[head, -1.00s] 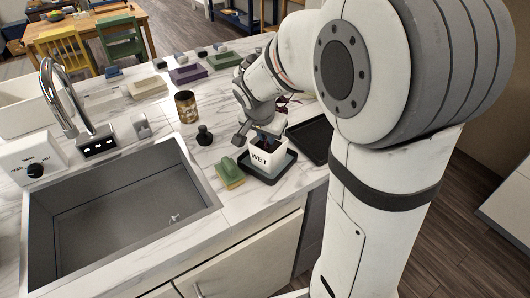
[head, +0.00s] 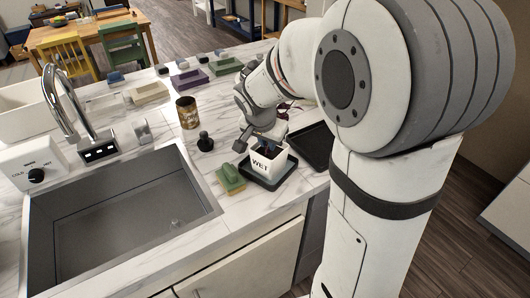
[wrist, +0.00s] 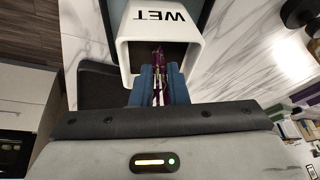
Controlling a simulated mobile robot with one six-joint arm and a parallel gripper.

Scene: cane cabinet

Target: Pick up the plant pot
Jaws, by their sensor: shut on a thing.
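The white plant pot (head: 266,159), marked "WET", is at the dark square tray (head: 282,177) on the counter and looks a little tilted. I cannot tell whether its base still touches the tray. My gripper (head: 267,146) comes down over the pot from above. In the wrist view, the pot (wrist: 162,27) shows its open top and upside-down lettering. The blue fingers of my gripper (wrist: 158,84) reach to the pot's opening, with the purple plant stems (wrist: 158,66) between them. They are closed on these stems. The finger tips are partly hidden.
A green and tan sponge (head: 230,179) lies left of the tray, and a black stopper-like object (head: 205,141) stands behind it. A brown can (head: 187,112) is further back. A black flat tray (head: 314,143) lies to the right. The sink (head: 120,215) is at left.

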